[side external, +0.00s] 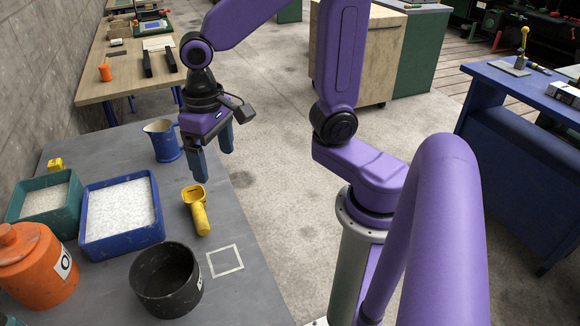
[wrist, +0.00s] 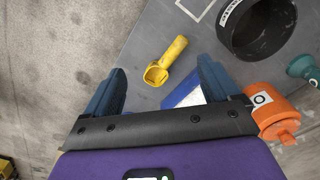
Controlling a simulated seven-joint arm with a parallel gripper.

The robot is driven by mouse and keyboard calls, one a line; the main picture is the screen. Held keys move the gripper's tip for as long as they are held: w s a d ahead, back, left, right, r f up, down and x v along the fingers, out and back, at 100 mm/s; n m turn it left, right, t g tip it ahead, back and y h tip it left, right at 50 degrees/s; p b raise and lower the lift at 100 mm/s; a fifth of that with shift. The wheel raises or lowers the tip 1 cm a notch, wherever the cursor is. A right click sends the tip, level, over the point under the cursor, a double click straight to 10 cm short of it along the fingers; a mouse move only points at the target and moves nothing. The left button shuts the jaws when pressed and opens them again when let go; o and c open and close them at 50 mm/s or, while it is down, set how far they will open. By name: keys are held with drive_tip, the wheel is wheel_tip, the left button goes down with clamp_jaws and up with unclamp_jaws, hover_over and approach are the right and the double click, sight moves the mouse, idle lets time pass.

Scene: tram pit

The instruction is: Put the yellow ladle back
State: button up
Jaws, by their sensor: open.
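The yellow ladle (side external: 197,208) lies on the grey table, with its square scoop end toward the back and its thick handle toward the front. It also shows in the wrist view (wrist: 167,59), ahead of the fingers, with nothing gripping it. My gripper (side external: 207,160) is open and empty. It hangs above the table, behind the ladle and right of the blue jug (side external: 163,141). In the wrist view my fingers (wrist: 160,92) stand wide apart, and the ladle shows between and beyond them.
A white square outline (side external: 225,261) is marked on the table near its right edge. A black pot (side external: 166,281), an orange jar (side external: 35,266), a blue bin (side external: 121,246) and a green bin (side external: 15,207), both holding white grains, stand around. A small yellow block (side external: 55,164) is at the back left.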

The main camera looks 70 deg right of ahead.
drive_tip(key=s+d+f+n, duration=0.1)
drive_tip(key=s+d+n, duration=0.2)
drive_tip(key=s+n, duration=0.9)
drive_tip(key=s, duration=0.2)
drive_tip(key=shift+s+f+n, duration=0.3)
drive_tip(key=shift+s, duration=0.1)
